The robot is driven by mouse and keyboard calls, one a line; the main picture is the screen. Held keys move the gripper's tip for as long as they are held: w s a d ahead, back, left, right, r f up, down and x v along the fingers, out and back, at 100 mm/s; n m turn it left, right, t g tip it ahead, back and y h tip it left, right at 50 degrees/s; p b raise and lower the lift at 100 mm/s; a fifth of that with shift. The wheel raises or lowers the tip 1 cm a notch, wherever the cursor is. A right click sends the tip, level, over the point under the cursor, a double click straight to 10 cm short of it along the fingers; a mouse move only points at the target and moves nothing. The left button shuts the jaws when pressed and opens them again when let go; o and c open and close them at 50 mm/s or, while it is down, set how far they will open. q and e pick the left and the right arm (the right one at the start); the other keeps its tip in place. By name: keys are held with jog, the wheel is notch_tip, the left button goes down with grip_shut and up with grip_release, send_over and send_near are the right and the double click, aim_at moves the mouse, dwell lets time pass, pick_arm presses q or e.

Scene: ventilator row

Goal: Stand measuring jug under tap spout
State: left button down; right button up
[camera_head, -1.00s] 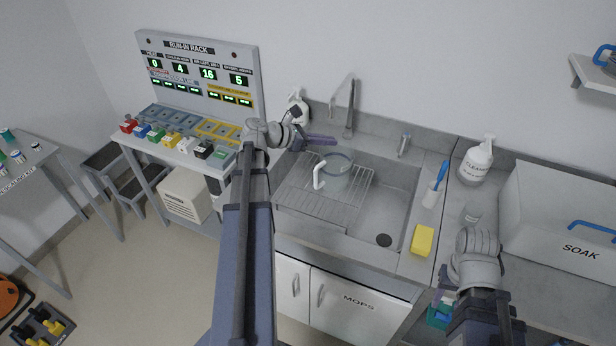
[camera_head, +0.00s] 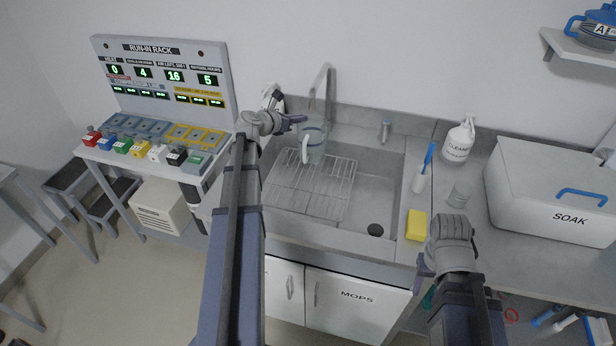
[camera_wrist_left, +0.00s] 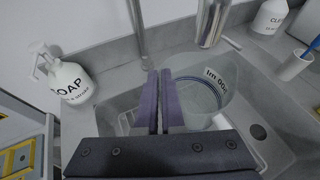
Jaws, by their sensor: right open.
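The clear measuring jug (camera_head: 316,146), with a white handle, is upright over the back of the sink rack, below the tap spout (camera_head: 312,101). I cannot tell whether its base touches the rack. In the left wrist view the jug (camera_wrist_left: 212,97) shows its markings right of the fingers, with a metal cylinder, apparently the spout (camera_wrist_left: 213,22), above it. My left gripper (camera_head: 298,119) is at the jug's left rim. Its fingers (camera_wrist_left: 165,78) are nearly closed, apparently on the rim wall; the contact is partly hidden. My right gripper (camera_head: 424,270) is open and empty at the counter front.
The wire rack (camera_head: 318,187) lies in the sink (camera_head: 372,185). A soap bottle (camera_wrist_left: 68,78) stands left of the tap. A yellow sponge (camera_head: 416,225), brush holder (camera_head: 418,181), cleaner bottle (camera_head: 459,142) and SOAK box (camera_head: 545,190) are to the right. The sink's right part is clear.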

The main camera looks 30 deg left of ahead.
aim_at(300, 143)
pick_arm(q)
jog(key=shift+f+b, duration=4.9)
jog(key=shift+f, duration=0.05)
jog(key=shift+f, duration=0.25)
jog(key=c, duration=1.4)
grip_release()
jog(key=shift+r, duration=0.1)
jog(key=o, duration=0.4)
